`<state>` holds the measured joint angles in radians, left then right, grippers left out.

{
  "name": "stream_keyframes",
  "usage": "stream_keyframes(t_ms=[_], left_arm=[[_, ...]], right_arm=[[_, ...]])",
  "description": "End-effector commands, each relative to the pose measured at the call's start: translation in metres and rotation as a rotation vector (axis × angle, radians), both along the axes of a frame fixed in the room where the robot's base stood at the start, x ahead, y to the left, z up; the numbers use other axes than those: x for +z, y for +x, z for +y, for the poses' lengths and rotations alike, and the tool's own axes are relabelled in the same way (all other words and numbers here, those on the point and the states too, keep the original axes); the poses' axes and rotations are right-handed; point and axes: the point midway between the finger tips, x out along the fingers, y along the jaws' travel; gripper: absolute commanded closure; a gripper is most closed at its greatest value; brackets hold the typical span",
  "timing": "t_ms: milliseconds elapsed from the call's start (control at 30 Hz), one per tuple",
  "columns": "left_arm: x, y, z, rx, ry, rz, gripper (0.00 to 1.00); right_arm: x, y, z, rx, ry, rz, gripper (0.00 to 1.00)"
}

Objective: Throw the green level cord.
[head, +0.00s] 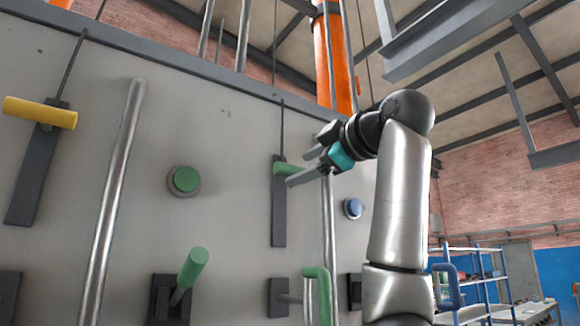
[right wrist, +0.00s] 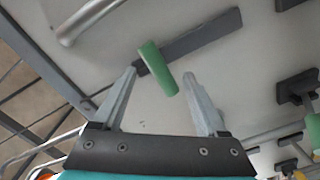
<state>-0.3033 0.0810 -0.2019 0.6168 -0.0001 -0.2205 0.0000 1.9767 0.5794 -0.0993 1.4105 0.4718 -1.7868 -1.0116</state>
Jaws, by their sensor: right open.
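The green level cord has a green cross handle (head: 287,169) on a thin cord, near the top of an upright dark plate (head: 279,222) on the panel. In the right wrist view the handle (right wrist: 157,68) shows between the fingertips, in front of the dark plate (right wrist: 195,37). My right gripper (head: 297,168) is at the handle's right end, reaching in from the right. Its fingers (right wrist: 160,76) are open, one on each side of the handle, with no clear grip on it. My left gripper is not in view.
A yellow cross handle (head: 40,112) hangs at the left. A green button (head: 185,180), a green lever (head: 193,268), a green looped handle (head: 318,285) and a blue button (head: 353,208) are nearby. A metal pipe (head: 116,190) runs up the panel.

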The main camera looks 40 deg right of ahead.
Motion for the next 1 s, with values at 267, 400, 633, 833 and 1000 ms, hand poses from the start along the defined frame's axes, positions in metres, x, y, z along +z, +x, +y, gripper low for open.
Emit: stream_keyframes(t_ms=[267,400,633,833,1000], left_arm=[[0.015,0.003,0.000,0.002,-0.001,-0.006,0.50],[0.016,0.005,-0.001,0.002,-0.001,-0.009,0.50],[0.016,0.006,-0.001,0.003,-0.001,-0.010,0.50],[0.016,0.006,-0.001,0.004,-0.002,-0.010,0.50],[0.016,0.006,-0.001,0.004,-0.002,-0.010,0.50]], right_arm=[[0.001,0.043,-0.004,0.000,0.000,0.002,0.25],[0.001,0.050,-0.005,0.001,-0.001,0.000,0.25],[0.000,0.051,-0.006,0.000,0.000,0.000,0.25],[0.000,0.051,-0.006,0.000,0.000,0.000,0.41],[0.000,0.051,-0.006,0.000,0.000,0.000,0.60]])
